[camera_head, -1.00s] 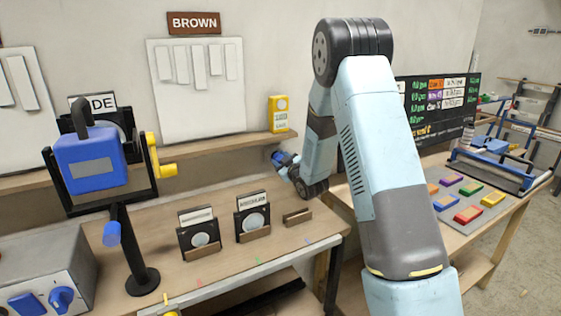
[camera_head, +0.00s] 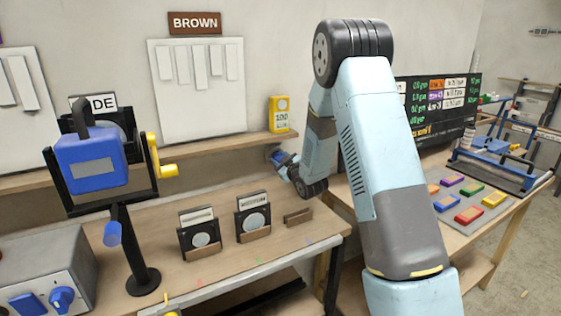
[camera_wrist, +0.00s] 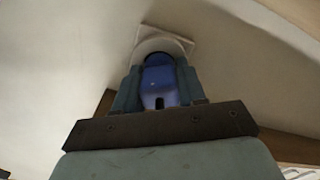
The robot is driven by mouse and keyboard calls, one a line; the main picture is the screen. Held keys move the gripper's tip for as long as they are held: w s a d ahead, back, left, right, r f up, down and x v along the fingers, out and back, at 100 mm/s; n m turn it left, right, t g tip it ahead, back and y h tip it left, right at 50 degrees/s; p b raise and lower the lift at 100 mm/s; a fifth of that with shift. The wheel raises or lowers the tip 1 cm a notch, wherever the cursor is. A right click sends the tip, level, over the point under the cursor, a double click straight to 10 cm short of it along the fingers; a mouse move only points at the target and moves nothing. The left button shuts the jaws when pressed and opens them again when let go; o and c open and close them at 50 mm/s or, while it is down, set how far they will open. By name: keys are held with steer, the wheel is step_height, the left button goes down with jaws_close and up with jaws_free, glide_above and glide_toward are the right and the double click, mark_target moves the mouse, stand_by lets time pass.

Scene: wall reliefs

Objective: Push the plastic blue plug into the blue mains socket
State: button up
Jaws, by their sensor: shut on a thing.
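The blue plug (camera_wrist: 160,82) is held between the two fingers of my gripper (camera_wrist: 160,88) in the wrist view. A rounded white fitting (camera_wrist: 163,46) on a square wall plate lies directly beyond the plug. I cannot tell whether the plug touches it or is inside it, and no blue socket face shows.
A yellow box (camera_head: 280,115) stands on the shelf (camera_head: 225,147) just left of and above my gripper. Dark card holders (camera_head: 253,215) stand on the bench below. A blue box in a black stand (camera_head: 92,160) is at the left. Coloured blocks (camera_head: 468,214) lie on the right table.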

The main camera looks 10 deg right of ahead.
steer(key=shift+w, duration=0.2)
steer(key=o, duration=1.1)
steer(key=shift+f, duration=0.1)
steer(key=shift+o, duration=0.2)
steer(key=shift+s, duration=0.1)
steer(key=v, duration=1.3)
steer(key=shift+s+d+f, duration=0.15)
steer(key=shift+s+d, duration=0.05)
steer(key=shift+s, duration=0.15)
